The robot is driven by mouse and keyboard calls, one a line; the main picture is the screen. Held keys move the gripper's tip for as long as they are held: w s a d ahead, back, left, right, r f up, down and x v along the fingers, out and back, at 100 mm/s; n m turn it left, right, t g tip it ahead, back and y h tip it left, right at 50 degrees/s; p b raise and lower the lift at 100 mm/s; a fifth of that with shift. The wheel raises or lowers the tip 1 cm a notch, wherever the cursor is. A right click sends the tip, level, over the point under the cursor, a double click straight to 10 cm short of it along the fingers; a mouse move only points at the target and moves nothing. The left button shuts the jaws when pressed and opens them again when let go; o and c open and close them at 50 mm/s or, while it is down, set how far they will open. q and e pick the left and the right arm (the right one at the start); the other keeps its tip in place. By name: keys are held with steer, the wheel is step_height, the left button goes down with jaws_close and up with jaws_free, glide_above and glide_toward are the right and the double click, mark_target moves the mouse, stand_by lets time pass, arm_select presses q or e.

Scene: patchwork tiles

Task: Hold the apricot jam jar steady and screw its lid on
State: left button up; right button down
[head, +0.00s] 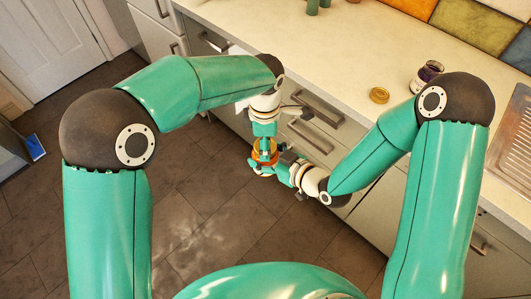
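The apricot jam jar (263,168) is a small orange shape in mid-air in front of the kitchen units, largely hidden by my grippers. My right gripper (270,163) reaches it from the right and appears shut around its side. My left gripper (264,147) points down from above, with its fingers at the top of the jar. Orange or gold shows between these fingers, but I cannot tell whether it is lid or jar, or whether they grip. A gold round lid (379,95) lies flat on the counter; I cannot tell which jar it fits.
A jar with dark contents and a pale label (427,75) stands on the pale counter (330,55) near that lid. Green objects (316,5) stand at the back edge. A sink (513,145) is at the right. Drawer handles (316,110) lie close behind my grippers.

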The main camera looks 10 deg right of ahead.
arm_select(q)
steer(key=m, duration=0.6)
steer(key=shift+m, duration=0.3)
steer(key=m, duration=0.4)
steer(key=shift+w+m, duration=0.1)
steer(key=shift+m, duration=0.2)
steer(key=m, duration=0.8)
steer(key=shift+m, duration=0.3)
steer(key=m, duration=0.6)
steer(key=shift+w, duration=0.1)
steer(key=m, duration=0.5)
steer(key=shift+f, duration=0.1)
steer(key=m, duration=0.9)
steer(key=shift+m, duration=0.3)
steer(key=o, duration=1.3)
